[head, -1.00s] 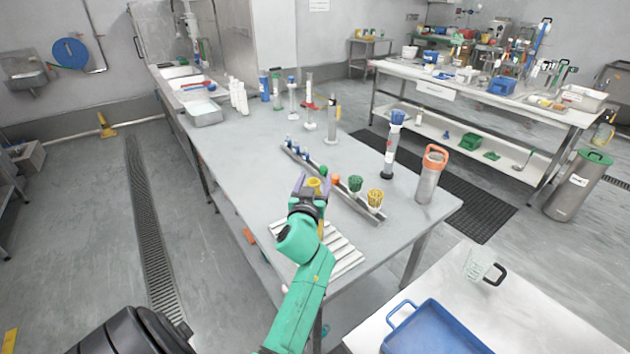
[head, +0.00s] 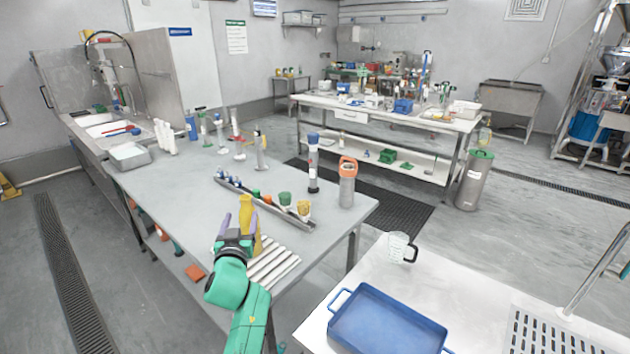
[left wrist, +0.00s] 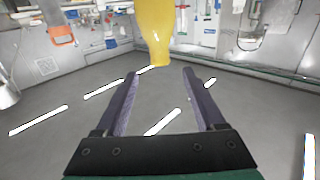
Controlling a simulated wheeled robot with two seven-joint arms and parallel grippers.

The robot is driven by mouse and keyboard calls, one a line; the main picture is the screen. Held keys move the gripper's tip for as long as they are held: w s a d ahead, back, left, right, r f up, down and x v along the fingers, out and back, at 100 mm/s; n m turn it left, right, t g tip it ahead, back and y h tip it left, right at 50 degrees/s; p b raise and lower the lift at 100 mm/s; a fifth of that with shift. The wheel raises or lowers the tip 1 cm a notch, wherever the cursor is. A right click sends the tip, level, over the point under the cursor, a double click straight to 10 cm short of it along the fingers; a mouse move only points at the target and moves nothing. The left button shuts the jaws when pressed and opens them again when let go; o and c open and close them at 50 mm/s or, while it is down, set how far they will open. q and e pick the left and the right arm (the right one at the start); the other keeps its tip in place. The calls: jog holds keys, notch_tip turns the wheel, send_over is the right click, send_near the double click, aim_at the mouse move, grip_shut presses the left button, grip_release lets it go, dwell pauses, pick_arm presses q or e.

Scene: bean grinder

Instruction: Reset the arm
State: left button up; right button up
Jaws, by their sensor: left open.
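My left gripper (head: 239,226) is on a green arm at the near side of the grey table (head: 185,195). Its two purple fingers are spread apart. A yellow bottle (head: 247,212) stands close in front of the fingers in the head view. In the left wrist view the yellow bottle (left wrist: 155,30) shows just beyond the open fingertips (left wrist: 159,74), with nothing between the fingers. The top of the bottle is cut off there. My right gripper is not in view.
A slatted rack (head: 272,268) lies right of my gripper. A rail (head: 235,188) with several small coloured pieces lies behind it. An orange-topped cylinder (head: 347,185) stands at the table's right end. A blue tray (head: 390,322) and clear jug (head: 399,247) are on the near-right table.

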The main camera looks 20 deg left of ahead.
pick_arm(q)
jog(key=s+d+f+m+g+h, duration=0.2)
jog(key=s+d+f+g+h, duration=0.3)
jog(key=s+f, duration=0.65)
jog(key=s+d+f+m+g+h, duration=0.3)
jog(key=s+d+f+m+g, duration=0.3)
jog(key=s+d, duration=0.75)
notch_tip(320, 180, down, 24)
jog(key=s+g, duration=0.3)
jog(key=s+a+f+g, duration=0.1)
jog(key=s+a+f, duration=0.3)
jog(key=s+f, duration=1)
jog(key=s, duration=0.2)
jog(key=shift+s+f, duration=0.3)
jog(key=shift+f, duration=0.05)
